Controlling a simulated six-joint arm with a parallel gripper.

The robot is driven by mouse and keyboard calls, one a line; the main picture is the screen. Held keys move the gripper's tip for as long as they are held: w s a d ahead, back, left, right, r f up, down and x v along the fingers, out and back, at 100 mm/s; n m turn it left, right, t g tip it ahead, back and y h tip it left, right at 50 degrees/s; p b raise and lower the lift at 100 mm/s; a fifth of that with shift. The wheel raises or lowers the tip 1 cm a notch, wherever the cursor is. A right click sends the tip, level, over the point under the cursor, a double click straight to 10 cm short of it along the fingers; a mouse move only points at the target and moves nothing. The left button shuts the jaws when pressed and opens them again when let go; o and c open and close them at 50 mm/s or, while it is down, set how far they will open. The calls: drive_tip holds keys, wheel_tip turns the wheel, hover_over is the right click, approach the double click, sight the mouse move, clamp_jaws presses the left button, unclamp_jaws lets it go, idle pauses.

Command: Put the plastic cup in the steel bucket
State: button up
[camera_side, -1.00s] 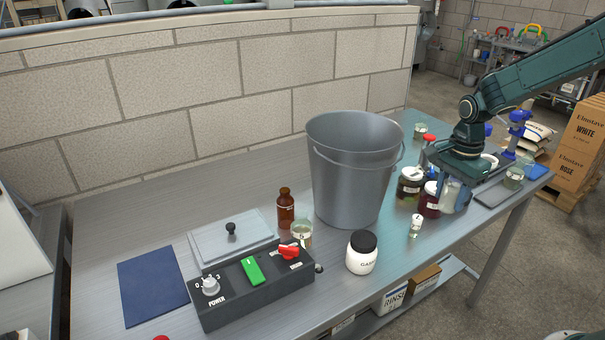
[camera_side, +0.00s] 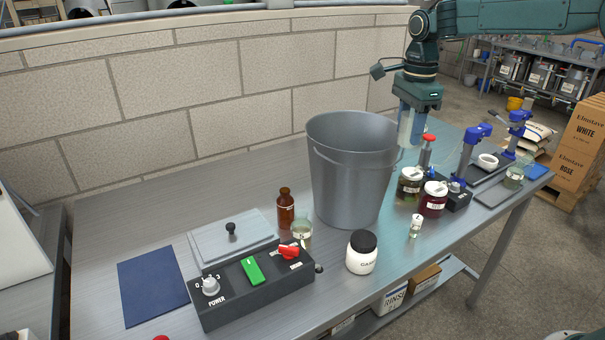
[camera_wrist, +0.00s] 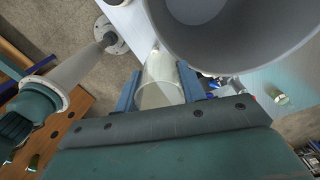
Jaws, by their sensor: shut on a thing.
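The steel bucket (camera_side: 352,180) is a tall grey pail standing upright on the bench, open at the top. Its rim and inner wall (camera_wrist: 235,40) also show at the top right of the wrist view. My gripper (camera_side: 412,125) is raised beside the bucket's right side, about level with its rim. It is shut on the plastic cup (camera_side: 405,126), a clear, pale cup hanging below the jaws. In the wrist view the cup (camera_wrist: 160,85) sits between the two blue fingers, next to the bucket rim and outside it.
Two dark jars (camera_side: 433,199), a small vial (camera_side: 415,226) and a blue-headed device (camera_side: 472,150) stand right of the bucket. A white jar with a black lid (camera_side: 362,252), a brown bottle (camera_side: 285,208) and a control box (camera_side: 255,284) stand in front and left. The bench's back left is clear.

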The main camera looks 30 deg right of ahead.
sight(367, 125)
drive_tip(key=w+a+r, duration=0.4)
drive_tip(key=r, duration=0.2)
drive_tip(key=shift+a+r, duration=0.3)
drive_tip(key=shift+w+f, duration=0.15)
drive_tip(key=shift+w, duration=0.05)
drive_tip(key=w+d+f+n, duration=0.1)
drive_tip(key=w+d+f, duration=0.1)
drive_tip(key=w+f, duration=0.1)
drive_tip(key=w+d+f+n, duration=0.1)
drive_tip(key=w+f, duration=0.2)
drive_tip(key=f, duration=0.1)
drive_tip(key=w+d+f+n, duration=0.1)
drive_tip(key=w+d+f, duration=0.1)
drive_tip(key=w+f, duration=0.1)
drive_tip(key=shift+w+d+f, duration=0.25)
drive_tip(key=shift+d+f, duration=0.1)
drive_tip(key=shift+f, duration=0.4)
drive_tip(key=shift+f, duration=0.1)
wheel_tip(367, 125, down, 20)
drive_tip(key=shift+r, duration=0.1)
idle(0.9)
